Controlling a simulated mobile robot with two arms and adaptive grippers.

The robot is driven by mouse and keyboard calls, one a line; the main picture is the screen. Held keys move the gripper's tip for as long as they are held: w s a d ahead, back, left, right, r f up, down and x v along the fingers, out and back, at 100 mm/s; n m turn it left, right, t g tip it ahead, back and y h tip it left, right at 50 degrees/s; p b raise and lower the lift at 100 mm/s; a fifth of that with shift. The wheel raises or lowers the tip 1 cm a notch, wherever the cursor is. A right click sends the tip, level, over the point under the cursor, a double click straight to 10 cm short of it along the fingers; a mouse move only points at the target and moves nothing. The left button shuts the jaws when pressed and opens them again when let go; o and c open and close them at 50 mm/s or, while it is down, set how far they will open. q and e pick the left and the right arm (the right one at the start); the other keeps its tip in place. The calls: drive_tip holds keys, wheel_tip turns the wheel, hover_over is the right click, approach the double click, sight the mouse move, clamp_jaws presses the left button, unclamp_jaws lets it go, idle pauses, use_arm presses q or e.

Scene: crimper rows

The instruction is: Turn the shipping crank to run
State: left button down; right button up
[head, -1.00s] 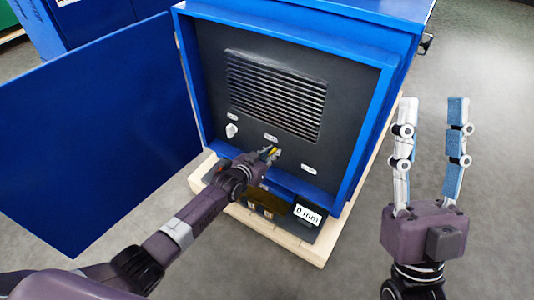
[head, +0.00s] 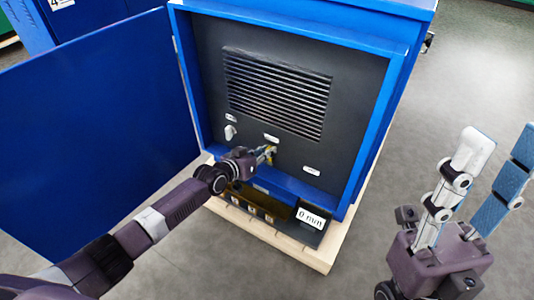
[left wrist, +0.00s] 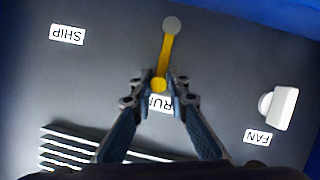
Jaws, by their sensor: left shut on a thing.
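The yellow crank (left wrist: 167,52) shows in the left wrist view, with a round grey pivot at one end and its handle end over the RUN label (left wrist: 160,103), which it partly hides. My left gripper (left wrist: 160,83) is shut on the crank's handle end. In the head view my left gripper (head: 266,153) covers much of the crank (head: 272,157) on the dark panel. The SHIP label (left wrist: 67,34) is apart from the crank. My right gripper (head: 502,150) is open and empty at the right, away from the cabinet.
The blue cabinet (head: 375,130) stands on a pale wooden base (head: 318,258), its door (head: 95,140) open to the left. A white knob (head: 230,132) sits by the FAN label (left wrist: 257,138). A vent grille (head: 278,92) is above. A "0 mm" plate (head: 311,217) is below.

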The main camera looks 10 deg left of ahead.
use_arm(q)
drive_tip(key=shift+s+d+f, duration=0.25)
drive_tip(key=shift+d+f, duration=0.05)
drive_tip(key=shift+f, duration=0.05)
drive_tip(key=c, duration=2)
unclamp_jaws()
drive_tip(key=shift+o, duration=0.3)
drive_tip(key=shift+w+a+r, duration=0.1)
drive_tip(key=shift+w+r, duration=0.05)
drive_tip(key=shift+a+r, duration=0.1)
drive_tip(key=v, duration=1.2)
